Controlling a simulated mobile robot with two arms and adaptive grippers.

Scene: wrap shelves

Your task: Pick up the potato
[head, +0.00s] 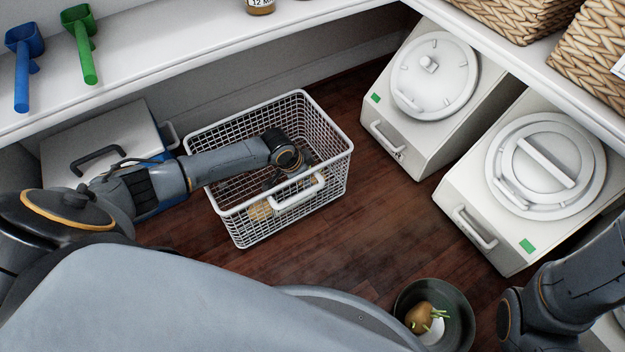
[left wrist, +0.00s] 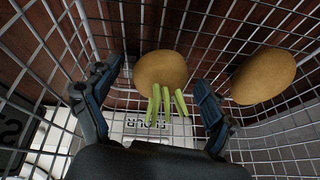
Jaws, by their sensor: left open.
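A wire basket (head: 232,225) with white rims stands on the floor, and my left arm reaches down into it. In the left wrist view, a brown potato (left wrist: 160,68) with green sprouts lies between the open fingers of my left gripper (left wrist: 158,80), with a gap on both sides. A second, plain potato (left wrist: 263,75) lies to the right, outside the fingers. In the head view, the left gripper (head: 275,180) is partly hidden by my wrist and the mesh. A dark bowl (head: 462,318) at the bottom right holds another sprouted potato (head: 419,317). My right gripper is out of view.
Two white bins with round lids (head: 435,75) (head: 545,165) stand right of the basket. A lidded box (head: 70,140) is at the left. Blue (head: 22,65) and green (head: 83,45) scoops lie on the white shelf (head: 150,50). Wire walls surround the left gripper.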

